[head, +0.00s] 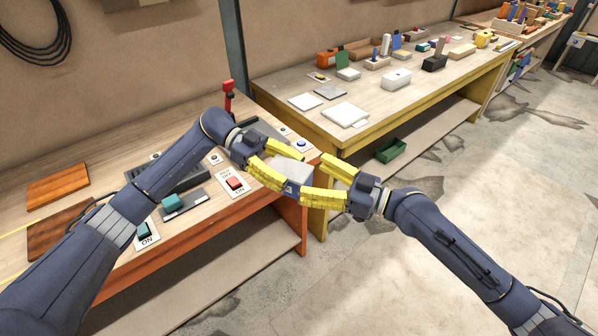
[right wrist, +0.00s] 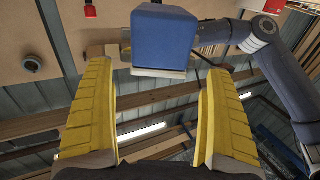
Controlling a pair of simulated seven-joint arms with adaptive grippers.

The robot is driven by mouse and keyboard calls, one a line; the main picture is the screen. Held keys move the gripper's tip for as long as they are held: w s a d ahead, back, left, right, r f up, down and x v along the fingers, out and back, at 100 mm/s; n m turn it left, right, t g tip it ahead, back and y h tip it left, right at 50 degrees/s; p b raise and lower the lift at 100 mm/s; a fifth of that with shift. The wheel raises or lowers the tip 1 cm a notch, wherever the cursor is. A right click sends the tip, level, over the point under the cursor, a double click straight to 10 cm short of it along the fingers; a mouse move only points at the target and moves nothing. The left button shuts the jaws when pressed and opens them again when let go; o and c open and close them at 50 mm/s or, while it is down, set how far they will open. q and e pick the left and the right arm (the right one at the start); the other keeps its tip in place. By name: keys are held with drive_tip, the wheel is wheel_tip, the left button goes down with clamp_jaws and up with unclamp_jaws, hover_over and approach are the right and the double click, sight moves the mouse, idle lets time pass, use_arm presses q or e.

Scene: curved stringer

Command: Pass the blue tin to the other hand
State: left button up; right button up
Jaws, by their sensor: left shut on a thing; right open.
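The blue tin (right wrist: 163,36) is a boxy block with a pale band on one end. In the head view the tin (head: 292,173) shows mostly as a pale face, with a small blue patch below it. My left gripper (head: 290,169) is shut on it and holds it in the air by the workbench's right end. My right gripper (head: 315,175) is open, facing the left one, its fingertips close to the tin. In the right wrist view the tin sits ahead of the open right fingers (right wrist: 157,75), roughly between their lines. Whether they touch it cannot be told.
The near orange-edged workbench (head: 262,208) carries switches, a teal block (head: 174,203) and wooden boards (head: 58,186). A yellow-edged table (head: 385,125) behind holds several blocks and a white box (head: 396,78). A green bin (head: 390,150) is on its lower shelf. The floor at right is clear.

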sight(289, 178)
drive_tip(key=shift+x, duration=2.1)
drive_tip(key=shift+c, duration=0.2)
drive_tip(key=c, duration=1.5)
use_arm(q)
drive_tip(key=o, duration=1.6)
use_arm(e)
drive_tip(key=shift+r, duration=0.1)
drive_tip(key=shift+c, duration=0.5)
